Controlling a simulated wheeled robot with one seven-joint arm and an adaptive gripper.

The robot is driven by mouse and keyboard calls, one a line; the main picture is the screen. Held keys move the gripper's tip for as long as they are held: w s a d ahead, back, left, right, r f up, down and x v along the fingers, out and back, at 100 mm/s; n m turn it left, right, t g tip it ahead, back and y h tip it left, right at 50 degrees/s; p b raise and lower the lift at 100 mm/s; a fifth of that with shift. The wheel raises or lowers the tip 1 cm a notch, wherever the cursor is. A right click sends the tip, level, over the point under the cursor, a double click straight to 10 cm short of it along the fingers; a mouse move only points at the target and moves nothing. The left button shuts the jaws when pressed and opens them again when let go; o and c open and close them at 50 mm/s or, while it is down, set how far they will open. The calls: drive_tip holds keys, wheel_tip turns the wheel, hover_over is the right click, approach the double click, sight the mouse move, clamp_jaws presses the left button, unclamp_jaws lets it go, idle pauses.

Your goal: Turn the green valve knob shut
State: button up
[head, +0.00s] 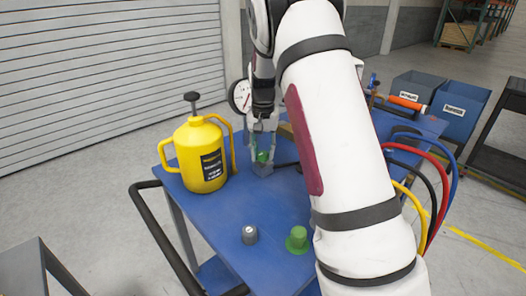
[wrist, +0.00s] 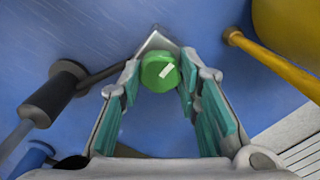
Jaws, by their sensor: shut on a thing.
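The green valve knob (head: 263,157) sits on a grey metal block at the far part of the blue table, partly hidden by my gripper. In the wrist view the knob (wrist: 157,66) is round, with a white bar mark that runs slantwise, lower left to upper right. My gripper (head: 262,148) points down over it. In the wrist view my gripper (wrist: 160,78) has its teal-padded fingers on either side of the knob, shut on it.
A yellow jug (head: 203,160) stands close left of my gripper. A round gauge (head: 241,96) is behind it. A grey cap (head: 249,235) and a green cap (head: 297,240) stand on the blue table (head: 220,215) nearer me. Coloured hoses (head: 436,190) arch at the right.

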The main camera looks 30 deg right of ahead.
sight(263, 153)
drive_tip(key=o, duration=1.1)
drive_tip(key=shift+o, duration=0.2)
drive_tip(key=shift+r, duration=0.15)
wheel_tip(263, 153, up, 12)
